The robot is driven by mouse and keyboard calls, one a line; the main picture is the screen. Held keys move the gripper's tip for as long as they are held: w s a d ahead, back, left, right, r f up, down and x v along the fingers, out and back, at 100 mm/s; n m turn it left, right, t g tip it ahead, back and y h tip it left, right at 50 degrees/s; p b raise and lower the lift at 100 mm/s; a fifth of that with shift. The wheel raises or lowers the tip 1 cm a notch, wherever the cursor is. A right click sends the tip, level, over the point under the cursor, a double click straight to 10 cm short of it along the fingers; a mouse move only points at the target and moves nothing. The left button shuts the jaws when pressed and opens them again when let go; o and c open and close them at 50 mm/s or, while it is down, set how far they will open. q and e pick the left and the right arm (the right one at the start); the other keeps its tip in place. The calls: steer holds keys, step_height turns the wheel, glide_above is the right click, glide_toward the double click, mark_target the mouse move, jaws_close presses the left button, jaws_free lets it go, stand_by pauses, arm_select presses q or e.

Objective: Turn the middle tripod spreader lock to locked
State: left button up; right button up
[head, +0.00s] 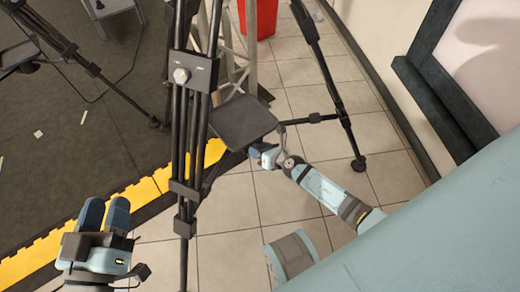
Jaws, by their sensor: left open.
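The middle black tripod (190,130) stands upright in front of me, its legs running down the picture. A dark block on it carries a small pale round knob (181,75); I cannot tell whether this is the spreader lock or how it is set. A dark flat square plate (243,122) sits to the right of the legs. My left gripper (105,213) is at the lower left, open and empty, apart from the tripod. My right gripper (264,155) is just below the plate, small and partly hidden; its fingers are not clear.
Another tripod (62,45) stands at the upper left on a dark mat (60,150) with a yellow edge (140,195). A thin leg with a foot (357,164) stands right of my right gripper. A red bin (262,15) is behind. Tiles are bare at right.

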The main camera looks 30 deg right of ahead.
steer(key=c, duration=0.6)
arm_select(q)
steer(key=shift+f, duration=0.15)
steer(key=shift+w+a+f+m+g+b, duration=0.15)
steer(key=shift+w+f+m+b, duration=0.3)
steer(key=shift+f+b, duration=0.7)
steer(key=shift+w+a+f+m+g+b, duration=0.25)
steer(key=shift+f+m+b, duration=0.4)
steer(key=shift+b, duration=1)
steer(key=shift+w+a+f+m+b, duration=0.1)
steer(key=shift+w+f+m+b, duration=0.35)
steer(key=shift+f+b, duration=0.7)
arm_select(e)
steer(key=shift+d+f+m+t+y, duration=0.1)
steer(key=shift+m+t+y, duration=0.65)
steer(key=shift+m, duration=1.65)
steer(key=shift+f+m+t+y, duration=0.15)
steer(key=shift+m+t+y, duration=0.25)
steer(key=shift+m+y, duration=1.4)
steer(key=shift+d+f+m+t+y, duration=0.1)
steer(key=shift+m+t+y, duration=0.35)
steer(key=shift+m, duration=2.55)
arm_select(q)
steer(key=shift+r+b, duration=0.3)
